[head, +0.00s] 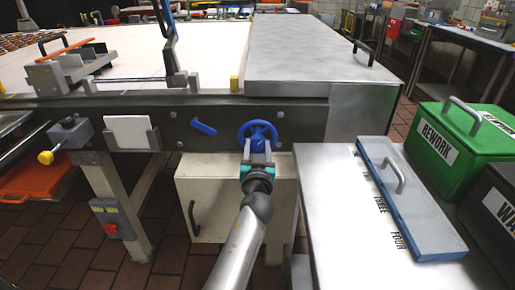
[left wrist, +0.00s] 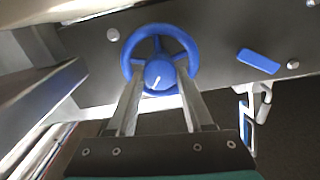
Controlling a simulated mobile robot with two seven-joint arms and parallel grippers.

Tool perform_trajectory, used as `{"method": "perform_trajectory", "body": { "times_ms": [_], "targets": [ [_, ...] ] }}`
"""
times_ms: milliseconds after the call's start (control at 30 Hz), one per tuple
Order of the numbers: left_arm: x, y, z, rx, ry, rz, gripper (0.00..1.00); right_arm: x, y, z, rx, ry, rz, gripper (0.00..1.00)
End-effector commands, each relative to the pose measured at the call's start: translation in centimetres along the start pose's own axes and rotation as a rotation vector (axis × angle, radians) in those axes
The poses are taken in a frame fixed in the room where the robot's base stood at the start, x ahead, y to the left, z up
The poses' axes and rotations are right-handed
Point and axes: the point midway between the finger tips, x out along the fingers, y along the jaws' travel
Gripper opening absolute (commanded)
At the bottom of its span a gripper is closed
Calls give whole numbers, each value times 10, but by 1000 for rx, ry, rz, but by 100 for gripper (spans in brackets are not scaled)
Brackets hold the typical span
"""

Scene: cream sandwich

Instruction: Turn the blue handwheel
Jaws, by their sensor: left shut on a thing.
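The blue handwheel (head: 258,132) is mounted on the dark side rail of the conveyor, in the middle of the head view. It has a round rim, spokes and a central hub with a white mark. My left gripper (head: 258,149) reaches up to it from below and is shut on it. In the left wrist view the handwheel (left wrist: 158,72) is close ahead, and the two fingers of my left gripper (left wrist: 160,88) lie either side of its hub. The exact contact at the fingertips is partly hidden. My right gripper is not in view.
A blue lever (head: 204,127) sits on the rail left of the wheel. A beige cabinet (head: 215,195) stands below. A steel table (head: 345,230) with a blue-edged lid (head: 415,205) and a green REWORK box (head: 450,140) are at right. A grey-red switch box (head: 118,218) is at left.

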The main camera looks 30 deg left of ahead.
Motion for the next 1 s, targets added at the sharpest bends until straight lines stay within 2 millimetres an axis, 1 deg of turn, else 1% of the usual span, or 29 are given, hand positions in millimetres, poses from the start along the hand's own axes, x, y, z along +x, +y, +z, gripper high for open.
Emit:
{"method": "perform_trajectory", "body": {
  "times_ms": [200,500,767,1000],
  "targets": [
    [1,0,-1,194,4,-1,0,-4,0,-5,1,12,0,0],
    [1,1,-2,479,4,-1,0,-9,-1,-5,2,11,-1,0],
    [1,2,-2,727,5,-2,0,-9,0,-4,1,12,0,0],
    [1,2,-2,941,5,-2,0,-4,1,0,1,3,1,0]
  ]
}}
